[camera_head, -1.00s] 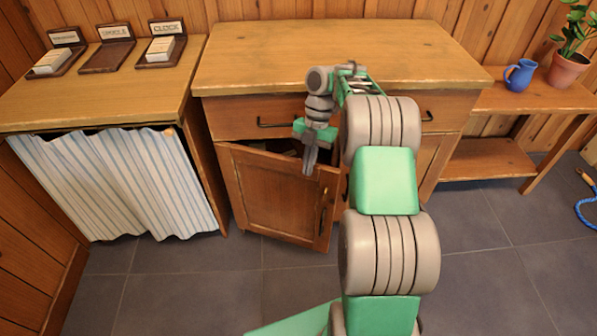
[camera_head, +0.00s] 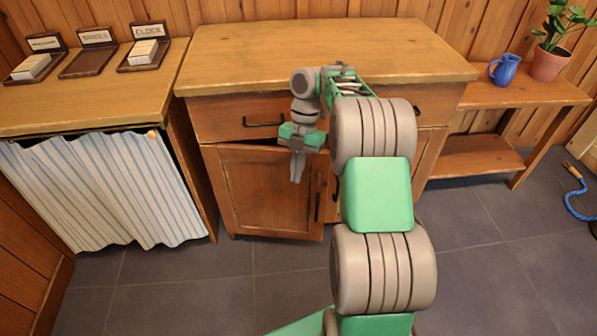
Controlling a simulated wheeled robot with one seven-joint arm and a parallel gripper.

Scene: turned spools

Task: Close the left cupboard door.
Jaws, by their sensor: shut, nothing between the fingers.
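The left cupboard door (camera_head: 262,195) is a brown wooden panel with a dark upright handle (camera_head: 318,204) near its right edge. It is hinged at its left side and stands only slightly ajar, with a thin dark gap along its top. My gripper (camera_head: 297,176) is shut and empty, pointing down in front of the door's upper right part. I cannot tell whether its fingers touch the door. My arm hides much of the right cupboard door (camera_head: 428,155).
A drawer (camera_head: 232,120) with a dark handle is above the door. A striped curtain (camera_head: 105,190) hangs under the left counter, which holds card trays (camera_head: 88,60). A blue jug (camera_head: 505,70) and potted plant (camera_head: 551,62) stand on the right bench. Grey floor in front is clear.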

